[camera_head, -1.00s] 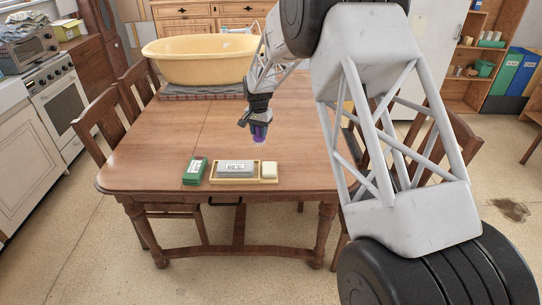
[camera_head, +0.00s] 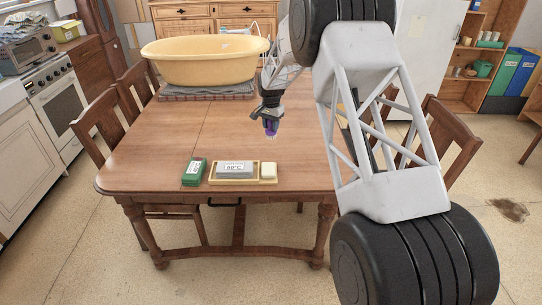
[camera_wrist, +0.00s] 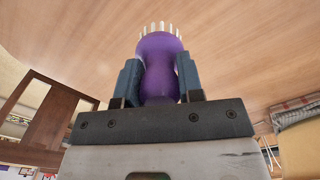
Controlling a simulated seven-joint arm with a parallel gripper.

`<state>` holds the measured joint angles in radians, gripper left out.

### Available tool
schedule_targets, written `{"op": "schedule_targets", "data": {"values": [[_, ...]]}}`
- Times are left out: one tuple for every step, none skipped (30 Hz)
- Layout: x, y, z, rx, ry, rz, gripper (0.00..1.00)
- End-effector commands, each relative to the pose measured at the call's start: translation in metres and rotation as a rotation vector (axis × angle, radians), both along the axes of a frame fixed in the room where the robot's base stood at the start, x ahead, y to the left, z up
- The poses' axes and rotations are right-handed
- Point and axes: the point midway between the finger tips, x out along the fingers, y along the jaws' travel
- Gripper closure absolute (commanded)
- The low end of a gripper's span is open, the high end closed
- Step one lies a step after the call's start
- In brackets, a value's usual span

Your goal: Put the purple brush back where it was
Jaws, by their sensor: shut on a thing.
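The purple brush (camera_wrist: 158,62) is between the two fingers of my gripper (camera_wrist: 160,85) in the wrist view, with its pale bristles pointing away from the palm. In the head view, my gripper (camera_head: 270,117) is shut on the brush (camera_head: 271,128) above the right part of the wooden table (camera_head: 180,140), with the bristles downward. The brush looks clear of the table. A yellowish tray (camera_head: 214,179) lies near the table's front edge, below my gripper in the picture.
The tray holds a grey block (camera_head: 235,169) with a white label and a cream block (camera_head: 268,171). A green box (camera_head: 195,172) lies left of it. The table's middle and left are clear.

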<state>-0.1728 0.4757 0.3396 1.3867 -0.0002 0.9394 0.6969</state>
Motion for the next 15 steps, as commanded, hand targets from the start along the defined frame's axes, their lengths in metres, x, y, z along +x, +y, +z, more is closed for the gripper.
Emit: {"op": "schedule_targets", "data": {"values": [[0.000,0.000,-0.001,0.000,0.000,0.000,0.89],[0.000,0.000,-0.002,0.000,0.000,0.000,0.89],[0.000,0.000,-0.004,0.000,0.000,0.000,0.89],[0.000,0.000,-0.006,0.000,0.001,0.000,0.89],[0.000,0.000,-0.008,0.000,0.001,0.000,0.89],[0.000,0.000,-0.012,0.000,0.001,0.000,0.89],[0.000,0.000,-0.016,0.000,0.002,0.000,0.89],[0.000,0.000,-0.019,0.000,0.002,0.000,0.89],[0.000,0.000,-0.025,0.000,0.002,0.000,0.89],[0.000,0.000,-0.029,0.000,0.001,0.000,0.89],[0.000,0.000,-0.034,0.000,0.001,0.000,0.89],[0.000,0.000,-0.040,-0.001,0.003,0.000,0.89],[0.000,0.000,-0.044,-0.001,0.003,0.000,0.89],[0.000,0.000,-0.047,0.000,0.002,0.000,0.89],[0.000,0.000,-0.052,0.000,0.001,0.000,0.89]]}}
